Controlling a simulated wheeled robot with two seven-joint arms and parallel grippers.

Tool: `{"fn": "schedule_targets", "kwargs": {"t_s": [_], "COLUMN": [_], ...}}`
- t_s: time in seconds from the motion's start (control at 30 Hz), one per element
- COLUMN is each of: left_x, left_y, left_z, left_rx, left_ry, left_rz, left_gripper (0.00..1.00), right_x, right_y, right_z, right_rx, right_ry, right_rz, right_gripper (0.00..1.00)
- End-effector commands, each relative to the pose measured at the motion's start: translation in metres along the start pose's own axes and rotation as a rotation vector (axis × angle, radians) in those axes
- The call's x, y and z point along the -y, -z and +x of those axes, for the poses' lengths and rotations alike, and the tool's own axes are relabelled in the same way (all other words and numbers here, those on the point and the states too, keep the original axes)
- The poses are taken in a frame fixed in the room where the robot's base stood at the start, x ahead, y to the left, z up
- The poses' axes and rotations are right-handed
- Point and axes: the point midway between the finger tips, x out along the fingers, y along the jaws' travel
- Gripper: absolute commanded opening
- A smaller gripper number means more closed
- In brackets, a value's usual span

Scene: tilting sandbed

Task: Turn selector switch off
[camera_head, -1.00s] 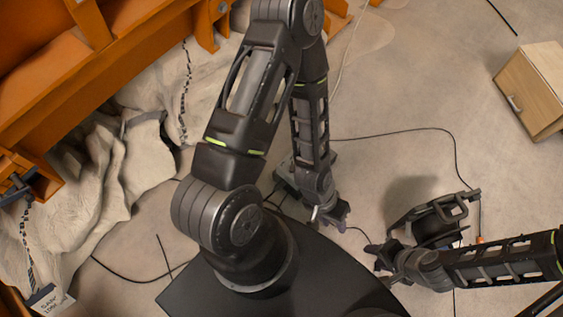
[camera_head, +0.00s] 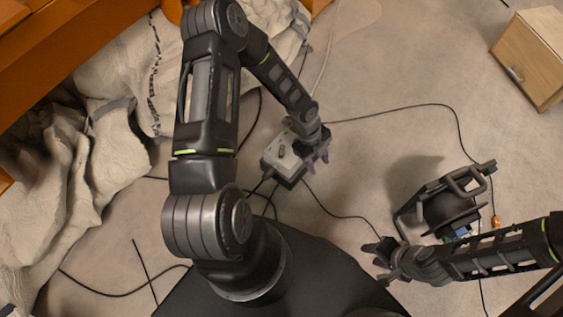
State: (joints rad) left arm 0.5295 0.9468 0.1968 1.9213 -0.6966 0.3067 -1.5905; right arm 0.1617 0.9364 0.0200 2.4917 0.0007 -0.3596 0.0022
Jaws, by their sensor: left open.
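The selector switch (camera_head: 282,151) is a small dark knob on the top face of a light grey control box (camera_head: 272,162) on the floor, near the middle of the camera_head view. My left gripper (camera_head: 318,160) is open just right of the box, beside the knob and not around it. Whether its fingers touch the box cannot be told. My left wrist covers the box's upper right part. My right gripper (camera_head: 372,262) is open and empty, below and right of the box, apart from it.
Black cables (camera_head: 340,212) run over the floor from the box. A black metal-framed unit (camera_head: 437,205) stands at the right, close to my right arm. A wooden cabinet (camera_head: 535,60) is at the upper right. Orange beams (camera_head: 70,60) and draped pale fabric (camera_head: 75,170) fill the left.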

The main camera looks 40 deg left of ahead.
Motion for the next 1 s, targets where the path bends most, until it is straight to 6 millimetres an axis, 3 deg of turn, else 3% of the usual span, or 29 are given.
{"fn": "schedule_targets", "kwargs": {"t_s": [0.03, 0.1, 0.2, 0.3, 0.43, 0.73, 1.0], "left_x": [0.001, 0.000, -0.004, -0.009, -0.011, -0.011, -0.015], "left_y": [-0.046, -0.094, -0.147, -0.178, -0.191, -0.190, -0.197], "left_z": [0.030, 0.036, 0.037, 0.033, 0.028, 0.028, 0.053], "left_rx": [0.050, 0.112, 0.177, 0.212, 0.224, 0.223, 0.221], "left_ry": [-0.014, -0.058, -0.129, -0.186, -0.216, -0.216, -0.216], "left_rz": [0.162, 0.386, 0.619, 0.757, 0.821, 0.823, 0.822], "left_gripper": [0.40, 0.40, 0.40, 0.40, 0.40, 0.40, 0.40], "right_x": [-0.015, -0.022, -0.029, -0.033, -0.033, -0.033, -0.038], "right_y": [0.001, 0.001, 0.002, 0.002, 0.003, 0.003, 0.004], "right_z": [0.037, 0.055, 0.072, 0.080, 0.081, 0.079, 0.088], "right_rx": [-0.003, -0.005, -0.008, -0.009, -0.010, -0.009, -0.014], "right_ry": [-0.001, -0.002, -0.003, -0.004, -0.004, -0.004, -0.006], "right_rz": [0.001, 0.003, 0.004, 0.005, 0.005, 0.005, 0.007], "right_gripper": [0.36, 0.36, 0.36, 0.36, 0.36, 0.36, 0.36]}}
